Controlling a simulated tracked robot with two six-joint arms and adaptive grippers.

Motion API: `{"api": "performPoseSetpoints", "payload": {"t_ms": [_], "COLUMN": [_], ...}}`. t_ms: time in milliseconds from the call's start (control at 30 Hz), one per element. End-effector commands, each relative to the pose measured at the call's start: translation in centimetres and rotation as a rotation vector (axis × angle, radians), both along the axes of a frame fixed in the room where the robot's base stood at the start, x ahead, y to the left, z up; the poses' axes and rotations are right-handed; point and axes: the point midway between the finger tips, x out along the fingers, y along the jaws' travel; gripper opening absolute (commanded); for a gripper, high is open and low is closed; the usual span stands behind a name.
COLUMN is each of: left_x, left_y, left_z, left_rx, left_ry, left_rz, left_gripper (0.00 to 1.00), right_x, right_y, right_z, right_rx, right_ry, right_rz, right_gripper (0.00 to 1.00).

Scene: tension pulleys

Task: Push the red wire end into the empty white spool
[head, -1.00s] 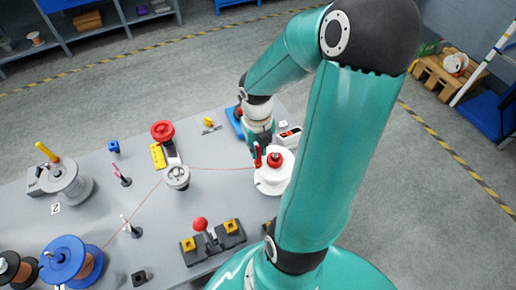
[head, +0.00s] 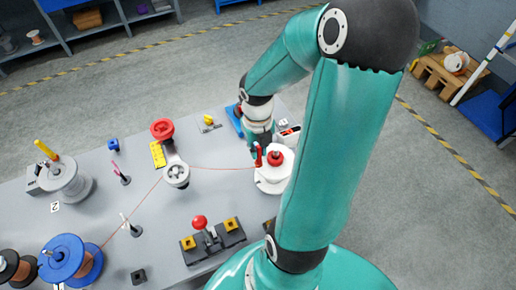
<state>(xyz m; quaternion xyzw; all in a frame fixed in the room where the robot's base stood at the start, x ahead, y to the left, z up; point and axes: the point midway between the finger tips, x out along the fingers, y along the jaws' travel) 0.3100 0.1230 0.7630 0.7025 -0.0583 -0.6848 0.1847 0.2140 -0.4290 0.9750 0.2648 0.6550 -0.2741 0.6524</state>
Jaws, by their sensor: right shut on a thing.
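The white spool (head: 273,184) stands at the right end of the grey table, with a red knob (head: 275,158) on its top. My right gripper (head: 259,155) is at the left rim of this spool, shut on a small red piece, the red wire end (head: 258,154). The thin red wire (head: 222,168) runs from there left to the grey pulley (head: 177,175), then down-left past a small post to the blue spool (head: 70,262). Whether the wire end touches the spool I cannot tell. My left gripper is not in view.
A red-knobbed lever block with yellow parts (head: 212,237) stands at the front of the table. A grey spool with a yellow handle (head: 66,180) stands at the left. Small posts (head: 122,178) stand between. A blue item (head: 236,117) lies behind my right gripper.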

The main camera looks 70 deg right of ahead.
Motion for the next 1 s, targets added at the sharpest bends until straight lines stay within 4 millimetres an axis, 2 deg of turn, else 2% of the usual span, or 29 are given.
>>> {"api": "performPoseSetpoints", "payload": {"t_ms": [1000], "left_x": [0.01], "left_y": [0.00], "left_z": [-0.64], "left_rx": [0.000], "left_ry": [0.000], "left_rz": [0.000], "left_gripper": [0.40], "right_x": [-0.08], "right_y": [-0.02], "right_z": [-0.92], "right_rx": [0.000], "right_ry": [0.000], "right_rz": [-0.002], "right_gripper": [0.00]}}
